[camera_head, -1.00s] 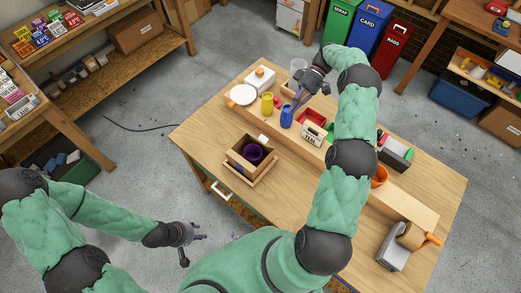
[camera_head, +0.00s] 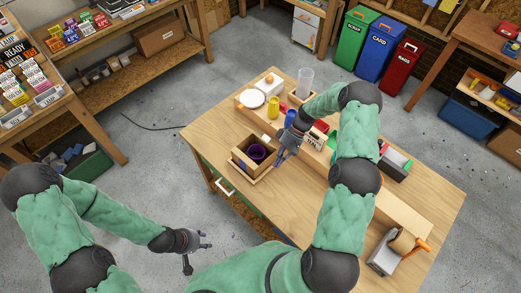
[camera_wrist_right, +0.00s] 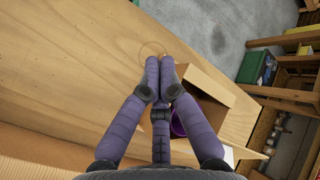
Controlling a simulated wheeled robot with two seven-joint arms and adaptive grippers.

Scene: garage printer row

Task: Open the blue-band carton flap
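The brown carton (camera_head: 240,155) sits near the left edge of the workbench in the head view, with a round purple thing (camera_head: 257,152) inside. Its top looks at least partly open. I cannot clearly make out a blue band or which flap is which. My right gripper (camera_head: 281,158) is just right of the carton, apparently shut and empty. In the right wrist view its fingers (camera_wrist_right: 159,62) lie together and partly cover the carton (camera_wrist_right: 208,88) and the purple thing (camera_wrist_right: 178,126). My left gripper (camera_head: 198,253) is open and empty, left of the bench over the floor.
A tape dispenser (camera_head: 384,262) is at the right front. The bench's near middle is clear.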

